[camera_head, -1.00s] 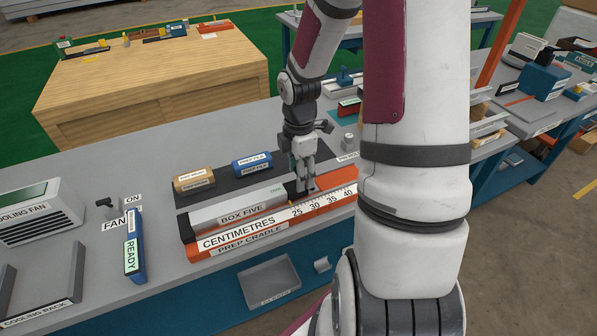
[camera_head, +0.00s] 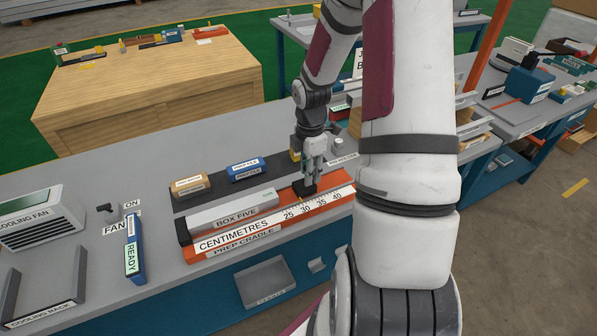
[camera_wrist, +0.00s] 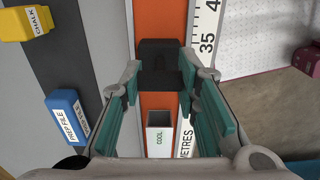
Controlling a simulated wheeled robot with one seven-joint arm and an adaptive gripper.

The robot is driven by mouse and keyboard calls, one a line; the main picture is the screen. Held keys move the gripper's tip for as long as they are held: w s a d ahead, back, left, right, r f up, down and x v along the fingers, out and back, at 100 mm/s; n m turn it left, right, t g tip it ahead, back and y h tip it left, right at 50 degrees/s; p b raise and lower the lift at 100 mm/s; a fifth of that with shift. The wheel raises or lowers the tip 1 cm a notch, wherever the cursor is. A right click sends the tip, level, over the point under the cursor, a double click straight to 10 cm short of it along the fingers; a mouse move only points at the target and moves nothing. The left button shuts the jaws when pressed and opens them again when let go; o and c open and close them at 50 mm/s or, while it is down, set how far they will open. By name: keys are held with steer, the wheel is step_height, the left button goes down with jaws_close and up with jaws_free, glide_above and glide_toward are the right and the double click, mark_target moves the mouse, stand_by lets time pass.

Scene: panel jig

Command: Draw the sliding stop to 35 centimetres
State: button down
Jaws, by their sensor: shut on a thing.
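The sliding stop (camera_head: 304,191) is a black block in the orange prep cradle (camera_head: 338,183), behind the white centimetre scale (camera_head: 272,222). My gripper (camera_head: 311,180) points down and is shut on the stop. In the wrist view the fingers (camera_wrist: 162,85) flank the stop (camera_wrist: 160,62). The stop sits around the 30 to 35 stretch; its exact reading is unclear. The scale also shows in the wrist view (camera_wrist: 207,20), with 35 beside the stop's far part. The silver BOX FIVE profile (camera_head: 232,211) lies left of the stop, with an orange gap between.
Behind the cradle, a blue PREP FILE block (camera_head: 245,169) and a tan block (camera_head: 190,185) stand on a dark mat. A yellow CHALK block (camera_wrist: 25,22) is near the gripper. A cooling fan (camera_head: 30,215) and blue READY block (camera_head: 135,247) are left.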

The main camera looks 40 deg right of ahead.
steer(key=d, duration=0.1)
steer(key=s+d+p, duration=0.1)
steer(key=d, duration=0.1)
steer(key=d+p, duration=0.1)
steer(key=d, duration=0.1)
steer(key=shift+s+d, duration=0.25)
steer(key=c, duration=1.2)
jaws_free()
steer(key=shift+a, duration=0.1)
step_height(320, 180, up, 12)
steer(key=shift+r, duration=0.1)
